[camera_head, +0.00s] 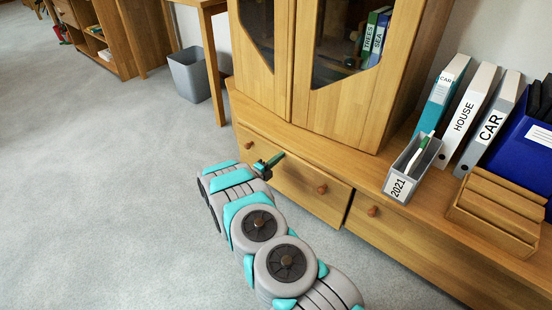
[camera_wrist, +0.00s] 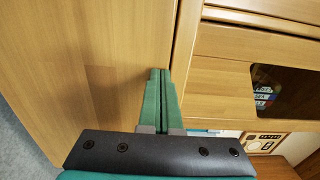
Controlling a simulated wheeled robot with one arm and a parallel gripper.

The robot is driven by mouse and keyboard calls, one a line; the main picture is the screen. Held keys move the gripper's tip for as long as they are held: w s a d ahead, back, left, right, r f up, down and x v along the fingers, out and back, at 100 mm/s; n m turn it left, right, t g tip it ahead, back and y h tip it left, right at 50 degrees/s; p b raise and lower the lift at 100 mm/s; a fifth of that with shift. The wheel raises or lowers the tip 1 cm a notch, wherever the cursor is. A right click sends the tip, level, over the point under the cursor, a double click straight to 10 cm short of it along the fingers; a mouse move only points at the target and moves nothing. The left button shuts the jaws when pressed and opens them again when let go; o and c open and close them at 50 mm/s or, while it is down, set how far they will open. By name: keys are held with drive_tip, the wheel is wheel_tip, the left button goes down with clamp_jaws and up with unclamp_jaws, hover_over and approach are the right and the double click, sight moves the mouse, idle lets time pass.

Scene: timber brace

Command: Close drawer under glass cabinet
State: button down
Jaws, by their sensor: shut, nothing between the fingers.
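The wooden drawer (camera_head: 290,180) under the glass cabinet (camera_head: 345,110) has two round knobs, one (camera_head: 249,145) left and one (camera_head: 321,188) right. Its front looks close to flush; I cannot tell whether a small gap remains. My gripper (camera_head: 274,162) is shut and empty at the drawer front, between the knobs. In the wrist view the closed green fingers (camera_wrist: 160,88) point at a plain wood panel beside a dark seam, with the cabinet's glass window (camera_wrist: 285,92) to the right. Contact with the panel cannot be told.
A neighbouring drawer (camera_head: 420,245) with a knob sits at the right. On the low top are binders (camera_head: 468,112), a grey file box (camera_head: 412,168) and a wooden tray (camera_head: 490,215). A grey bin (camera_head: 189,76) stands at the back. The carpet (camera_head: 95,190) at left is clear.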

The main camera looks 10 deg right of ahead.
sight(285, 151)
drive_tip(key=x, duration=0.3)
drive_tip(key=shift+w+d+p, duration=0.15)
drive_tip(key=shift+w+p, duration=0.05)
drive_tip(key=shift+p, duration=0.2)
drive_tip(key=shift+d+r, duration=0.1)
